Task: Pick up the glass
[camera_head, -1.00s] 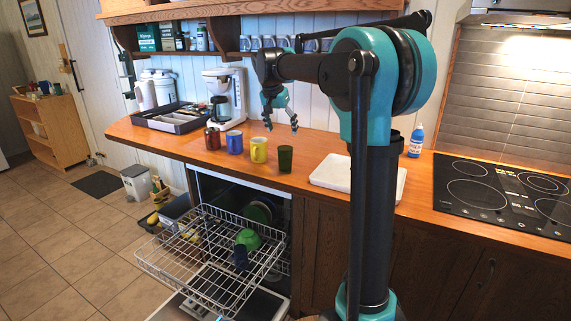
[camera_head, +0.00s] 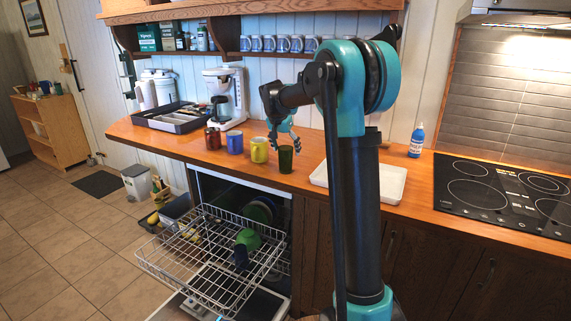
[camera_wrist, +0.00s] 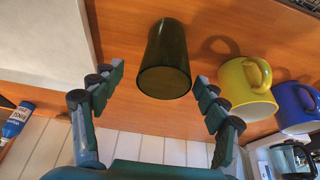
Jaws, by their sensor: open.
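The dark green glass (camera_head: 286,160) stands upright on the wooden counter, right of the yellow mug (camera_head: 259,150). In the wrist view, the glass (camera_wrist: 164,45) is in the upper middle. My gripper (camera_head: 285,146) is just above and behind the glass in the head view. In the wrist view, my gripper (camera_wrist: 160,78) is open and empty, with one fingertip to each side of the glass. Gaps show between the fingers and the glass in that view. How far the fingertips reach down beside it is hard to tell.
Left of the yellow mug stand a blue mug (camera_head: 234,142) and a red mug (camera_head: 212,138). A white tray (camera_head: 390,190) lies close on the right. A dishwasher rack (camera_head: 190,275) is pulled out below the counter. A coffee maker (camera_head: 237,95) stands behind.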

